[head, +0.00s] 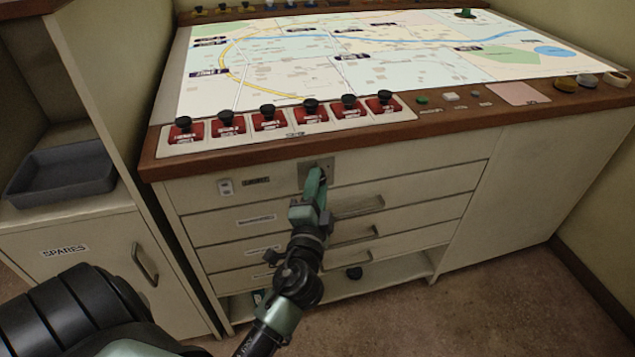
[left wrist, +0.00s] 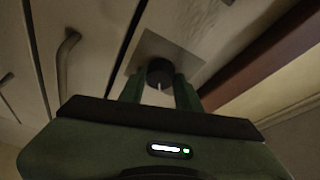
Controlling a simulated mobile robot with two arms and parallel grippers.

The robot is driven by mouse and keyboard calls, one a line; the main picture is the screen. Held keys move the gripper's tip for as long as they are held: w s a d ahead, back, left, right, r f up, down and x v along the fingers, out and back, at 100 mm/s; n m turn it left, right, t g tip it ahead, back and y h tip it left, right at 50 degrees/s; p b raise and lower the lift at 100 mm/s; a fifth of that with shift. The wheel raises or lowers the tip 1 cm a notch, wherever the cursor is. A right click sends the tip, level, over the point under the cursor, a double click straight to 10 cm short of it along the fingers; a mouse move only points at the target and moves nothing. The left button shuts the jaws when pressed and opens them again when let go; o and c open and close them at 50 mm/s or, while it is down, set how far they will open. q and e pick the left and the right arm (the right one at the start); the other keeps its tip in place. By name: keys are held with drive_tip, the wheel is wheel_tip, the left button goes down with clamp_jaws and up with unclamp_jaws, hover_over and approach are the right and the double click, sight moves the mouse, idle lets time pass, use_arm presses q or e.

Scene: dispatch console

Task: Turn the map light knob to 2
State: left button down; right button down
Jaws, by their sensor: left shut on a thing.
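The map light knob (left wrist: 160,71) is a dark round knob on a square metal plate (left wrist: 150,46), seen in the left wrist view. A pale pointer mark shows on its side nearest the gripper body. In the head view the plate (head: 326,163) is on the console's front panel, under the wooden edge, and my gripper hides the knob. My left gripper (head: 317,175) is shut on the knob, with one finger on either side of it. No readable numbers show around the knob. My right gripper is not in view.
A small white switch (head: 226,187) and a dark label sit left of the plate. Drawers with bar handles (head: 358,207) lie below. Red switches with black knobs (head: 311,108) line the console edge above. A grey tray (head: 62,172) stands at the left.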

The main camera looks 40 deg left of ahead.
use_arm(q)
drive_tip(key=shift+f, duration=0.15)
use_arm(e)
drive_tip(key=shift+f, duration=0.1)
use_arm(q)
drive_tip(key=c, duration=1)
unclamp_jaws()
drive_tip(key=b+v, duration=0.2)
drive_tip(key=v, duration=0.5)
drive_tip(key=shift+s+d, duration=0.2)
drive_tip(key=shift+s, duration=0.2)
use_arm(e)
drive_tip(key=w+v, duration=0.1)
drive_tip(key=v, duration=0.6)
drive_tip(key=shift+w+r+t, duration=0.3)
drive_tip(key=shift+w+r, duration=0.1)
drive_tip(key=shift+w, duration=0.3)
